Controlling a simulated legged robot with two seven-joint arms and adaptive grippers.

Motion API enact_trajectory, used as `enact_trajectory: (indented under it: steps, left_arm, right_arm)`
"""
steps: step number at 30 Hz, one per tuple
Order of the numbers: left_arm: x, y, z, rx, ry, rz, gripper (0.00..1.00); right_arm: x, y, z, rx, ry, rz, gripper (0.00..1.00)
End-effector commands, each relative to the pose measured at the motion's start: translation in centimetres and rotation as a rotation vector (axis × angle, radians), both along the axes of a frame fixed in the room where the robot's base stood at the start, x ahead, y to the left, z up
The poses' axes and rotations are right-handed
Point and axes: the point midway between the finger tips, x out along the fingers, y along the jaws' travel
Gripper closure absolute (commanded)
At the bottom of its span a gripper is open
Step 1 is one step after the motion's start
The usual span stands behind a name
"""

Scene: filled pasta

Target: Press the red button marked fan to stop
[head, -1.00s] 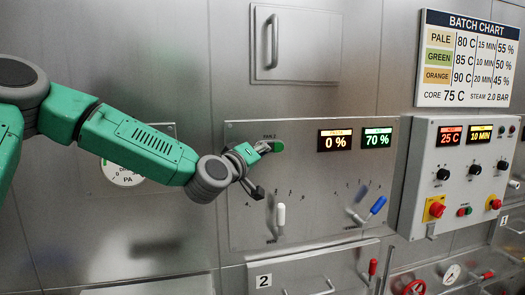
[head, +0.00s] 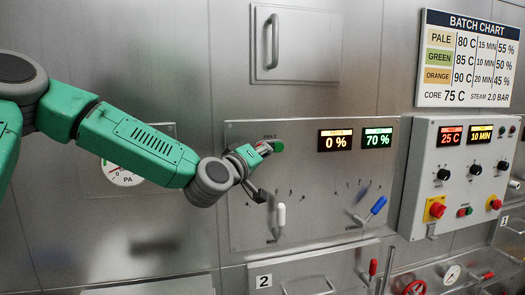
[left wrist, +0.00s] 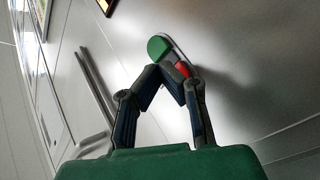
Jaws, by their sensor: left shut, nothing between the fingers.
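The red button (head: 264,148) is a small red patch beside a green button (head: 278,146) on the steel control panel, under a small label that appears to read FAN 2. In the left wrist view, the red button (left wrist: 183,69) shows right at my fingertips, partly hidden by them, with the green button (left wrist: 158,47) beside it. My left gripper (head: 258,152) is shut and empty, its tips at the red button. Whether they touch it or how far it is pressed I cannot tell. My right gripper is not in view.
Below my gripper, a white-handled lever (head: 281,214) sticks out of the panel, with a blue-handled lever (head: 377,206) to its right. Displays read 0 % (head: 335,140) and 70 % (head: 377,138). A grey control box (head: 424,175) with knobs and buttons stands at the right.

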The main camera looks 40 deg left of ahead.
Motion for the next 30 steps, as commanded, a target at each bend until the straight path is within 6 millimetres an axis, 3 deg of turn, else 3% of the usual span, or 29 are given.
enact_trajectory:
  steps: [15,30]
  left_arm:
    - [-2.9,-3.5,0.0,0.001,0.001,-0.002,1.0]
    - [-3.2,-3.7,0.0,0.0,0.0,0.0,1.0]
  right_arm:
    - [0.0,0.0,-0.3,0.0,0.0,0.0,0.6]
    - [0.0,0.0,-0.3,0.0,0.0,0.0,0.6]
